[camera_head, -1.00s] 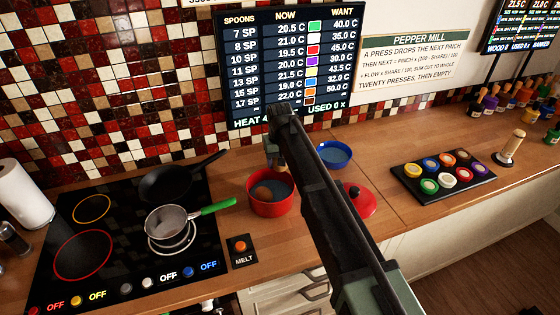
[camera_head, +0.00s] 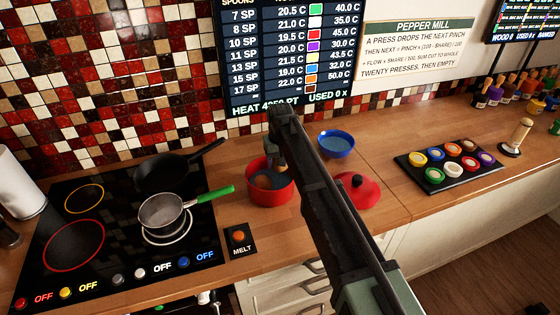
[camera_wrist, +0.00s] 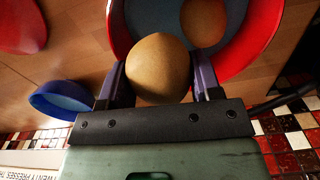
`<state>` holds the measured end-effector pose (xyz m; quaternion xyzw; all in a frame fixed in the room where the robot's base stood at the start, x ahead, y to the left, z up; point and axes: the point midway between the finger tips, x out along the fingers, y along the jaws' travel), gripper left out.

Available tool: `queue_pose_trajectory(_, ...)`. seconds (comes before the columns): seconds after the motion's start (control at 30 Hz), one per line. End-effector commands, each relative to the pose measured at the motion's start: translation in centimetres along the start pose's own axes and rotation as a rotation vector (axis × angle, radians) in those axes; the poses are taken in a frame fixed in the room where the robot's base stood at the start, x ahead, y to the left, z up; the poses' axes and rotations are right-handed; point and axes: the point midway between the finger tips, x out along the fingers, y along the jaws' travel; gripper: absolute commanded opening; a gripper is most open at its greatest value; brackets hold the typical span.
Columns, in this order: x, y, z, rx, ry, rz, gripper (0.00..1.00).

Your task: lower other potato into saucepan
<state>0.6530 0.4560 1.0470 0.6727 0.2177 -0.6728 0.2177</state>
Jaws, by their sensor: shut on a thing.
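A red saucepan (camera_head: 270,199) stands on the wooden counter right of the hob, with a blue-grey inside. One brown potato (camera_head: 263,182) lies in it; it also shows in the wrist view (camera_wrist: 203,22). My gripper (camera_wrist: 157,80) is shut on the other potato (camera_wrist: 152,70), a rounder brown one, gripped between both fingers. In the wrist view this potato overlaps the near rim of the saucepan (camera_wrist: 268,35). In the head view my gripper (camera_head: 278,164) is at the saucepan's far side, and my arm hides most of the held potato.
A red lid (camera_head: 357,190) lies right of the saucepan, and a blue bowl (camera_head: 336,145) stands behind it. A grey pan with a green handle (camera_head: 168,212) and a black frying pan (camera_head: 165,173) are on the hob. A melt button (camera_head: 239,238) is at the front left.

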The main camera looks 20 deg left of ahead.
Motion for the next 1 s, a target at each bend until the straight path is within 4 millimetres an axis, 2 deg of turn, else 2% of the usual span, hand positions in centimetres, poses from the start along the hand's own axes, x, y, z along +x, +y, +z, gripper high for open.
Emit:
queue_pose_trajectory(0.03, 0.7, 0.0, 0.0, 0.0, 0.0, 0.0, 0.33)
queue_pose_trajectory(0.57, 4.2, -0.1, 0.3, 0.002, -0.006, -0.004, 0.33)
queue_pose_trajectory(1.0, 4.6, -0.1, 0.8, 0.006, -0.006, -0.006, 0.33)
